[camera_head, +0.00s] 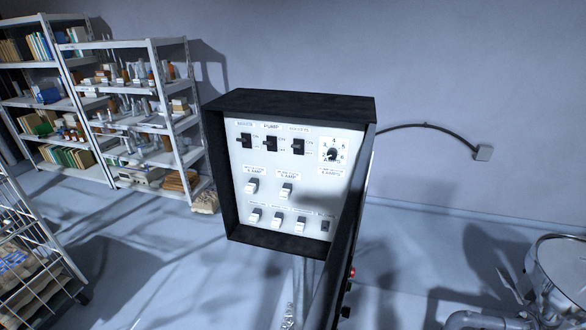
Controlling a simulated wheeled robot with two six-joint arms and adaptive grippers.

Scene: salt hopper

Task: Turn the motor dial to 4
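A black control box (291,103) stands in the middle of the head view with its door swung open toward me on the right. Its white panel (268,200) faces me. A small black dial (333,154) with numbers around it sits at the panel's upper right. Its pointer and numbers are too small to read. Its label is too small to read for certain. Three black switches, such as the leftmost one (246,141), line the upper left of the panel. Several white switches (286,191) sit below. Neither of my grippers shows in this view.
The open door (345,230) of the box sticks out on the right, with a red button (352,272) on its outer side. Shelves (150,45) stand at the back left, and a wire cart (30,235) at the left. A metal drum (560,270) is at the lower right.

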